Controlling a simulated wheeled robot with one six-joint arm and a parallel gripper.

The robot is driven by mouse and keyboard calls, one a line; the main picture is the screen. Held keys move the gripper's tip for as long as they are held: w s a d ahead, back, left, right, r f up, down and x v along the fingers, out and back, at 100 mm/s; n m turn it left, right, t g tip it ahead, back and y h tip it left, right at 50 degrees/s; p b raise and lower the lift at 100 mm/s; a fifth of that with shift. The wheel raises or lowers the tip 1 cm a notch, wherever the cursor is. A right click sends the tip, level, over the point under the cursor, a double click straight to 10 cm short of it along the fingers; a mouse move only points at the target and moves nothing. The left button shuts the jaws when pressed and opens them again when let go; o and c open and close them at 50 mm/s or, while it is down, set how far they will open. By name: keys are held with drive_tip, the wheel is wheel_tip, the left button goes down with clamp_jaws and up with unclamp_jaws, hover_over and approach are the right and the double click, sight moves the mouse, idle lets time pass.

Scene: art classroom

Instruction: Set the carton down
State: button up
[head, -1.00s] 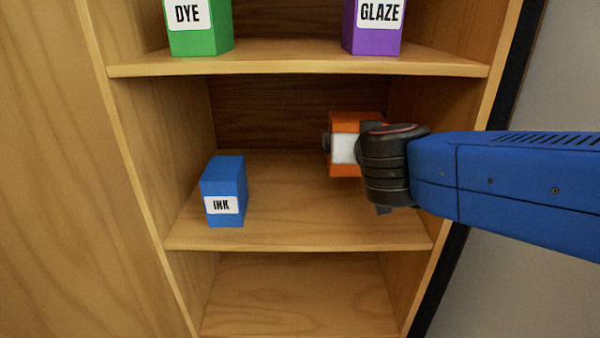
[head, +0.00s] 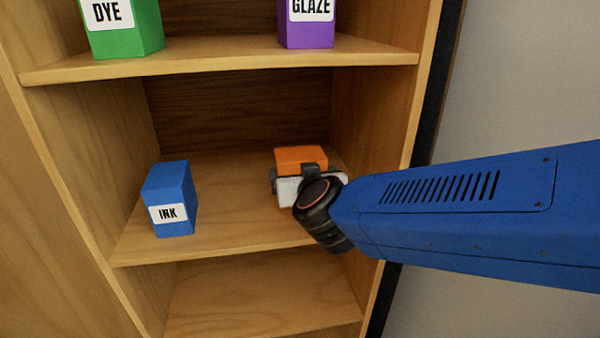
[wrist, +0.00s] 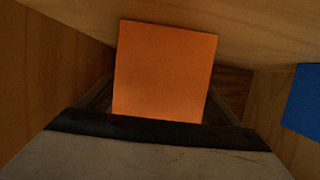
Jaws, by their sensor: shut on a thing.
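The orange carton (head: 301,158) is in the middle shelf bay, toward its right side. My gripper (head: 297,178) is shut on it, and the gripper body hides much of its front. The carton looks upright in the head view; whether its bottom touches the shelf board cannot be told. In the wrist view the orange carton (wrist: 164,70) shows as a plain orange face beyond the dark gripper edge. The middle shelf (head: 235,225) is the board under it.
A blue INK carton (head: 170,195) stands at the left of the middle shelf; its blue side also shows in the wrist view (wrist: 302,103). Green DYE (head: 122,28) and purple GLAZE (head: 306,28) cartons stand on the shelf above. The right cabinet wall (head: 372,120) is close to my gripper.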

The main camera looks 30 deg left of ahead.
drive_tip(key=shift+f, duration=0.1)
drive_tip(key=o, duration=1.5)
drive_tip(key=shift+r, duration=0.2)
drive_tip(key=shift+s+d+r, duration=0.1)
drive_tip(key=shift+s+d, duration=0.2)
drive_tip(key=shift+s, duration=0.05)
drive_tip(key=v, duration=1.1)
